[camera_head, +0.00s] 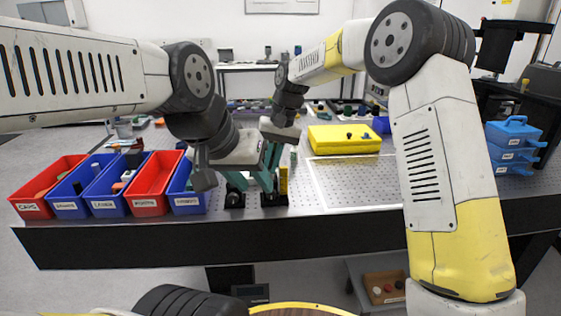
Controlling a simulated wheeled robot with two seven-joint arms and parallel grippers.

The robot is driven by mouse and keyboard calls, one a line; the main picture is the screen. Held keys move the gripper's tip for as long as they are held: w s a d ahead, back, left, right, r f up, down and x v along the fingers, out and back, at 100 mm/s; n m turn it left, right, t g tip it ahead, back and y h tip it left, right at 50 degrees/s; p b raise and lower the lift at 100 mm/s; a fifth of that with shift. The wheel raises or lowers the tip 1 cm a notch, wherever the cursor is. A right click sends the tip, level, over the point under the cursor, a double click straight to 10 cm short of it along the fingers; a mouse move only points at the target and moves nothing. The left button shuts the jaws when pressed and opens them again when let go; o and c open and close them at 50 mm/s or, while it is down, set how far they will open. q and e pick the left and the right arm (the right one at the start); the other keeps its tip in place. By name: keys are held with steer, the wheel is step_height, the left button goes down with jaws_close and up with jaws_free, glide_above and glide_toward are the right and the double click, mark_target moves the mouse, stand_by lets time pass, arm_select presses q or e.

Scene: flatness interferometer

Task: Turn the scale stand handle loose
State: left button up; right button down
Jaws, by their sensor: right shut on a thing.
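My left gripper (251,182) points down over the front of the table, its teal fingers apart on either side of a gap. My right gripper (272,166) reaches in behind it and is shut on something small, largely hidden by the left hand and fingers. A yellow upright piece (283,180) rises at the right-hand base. I cannot clearly make out the scale stand handle; the grippers cover that area.
Red and blue labelled bins (150,207) line the table's front left, close to my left gripper. A yellow case (345,147) lies behind a perforated plate (370,185) on the right. Blue stacked boxes (513,145) stand far right. The plate is mostly clear.

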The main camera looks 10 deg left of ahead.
mark_target(272, 158)
steer(key=shift+t+h, duration=0.3)
steer(key=shift+h, duration=0.7)
steer(key=c, duration=1.5)
jaws_free()
step_height(272, 158, up, 8)
steer(key=shift+d+f, duration=0.1)
steer(key=shift+f, duration=0.05)
